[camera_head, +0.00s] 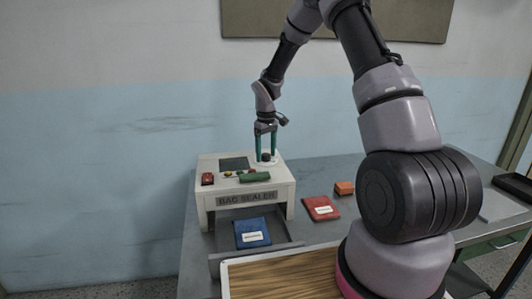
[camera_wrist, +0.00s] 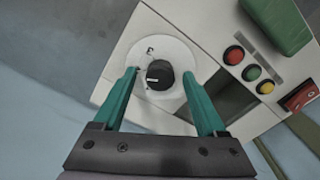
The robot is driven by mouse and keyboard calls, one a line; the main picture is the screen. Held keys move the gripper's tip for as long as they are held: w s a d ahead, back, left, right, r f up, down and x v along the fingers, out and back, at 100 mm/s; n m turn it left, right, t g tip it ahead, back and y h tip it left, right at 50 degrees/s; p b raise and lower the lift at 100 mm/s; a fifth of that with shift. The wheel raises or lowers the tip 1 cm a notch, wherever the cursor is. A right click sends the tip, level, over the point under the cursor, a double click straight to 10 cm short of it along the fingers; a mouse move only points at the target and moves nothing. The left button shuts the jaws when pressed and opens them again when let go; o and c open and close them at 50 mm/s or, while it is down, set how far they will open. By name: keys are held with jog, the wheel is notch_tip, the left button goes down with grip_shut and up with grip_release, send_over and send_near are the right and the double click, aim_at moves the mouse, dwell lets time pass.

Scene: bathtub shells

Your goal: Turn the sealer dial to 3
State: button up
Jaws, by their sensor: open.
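The bag sealer (camera_head: 232,198) is a white machine with a "BAG SEALER" label, standing on a grey table. Its dial (camera_head: 266,157) is a black knob on a white round plate at the right back of its top. In the wrist view the dial knob (camera_wrist: 159,75) has a light pointer mark, and the plate (camera_wrist: 150,48) bears a "3" at its upper left; other marks are too small to read. My gripper (camera_head: 266,152) points down over the dial. In the wrist view its green fingers (camera_wrist: 163,85) are open, one on each side of the knob, with gaps visible.
The sealer top also holds a green handle (camera_wrist: 277,22), red, green and yellow buttons (camera_wrist: 250,72) and a red switch (camera_wrist: 300,95). A blue packet (camera_head: 252,233) lies in the tray below. A red packet (camera_head: 321,208) and an orange block (camera_head: 344,188) lie to the right.

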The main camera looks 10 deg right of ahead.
grip_shut()
jog(key=shift+m, duration=0.3)
jog(key=m, duration=1.1)
jog(key=shift+m, duration=0.3)
dwell(0.3)
grip_release()
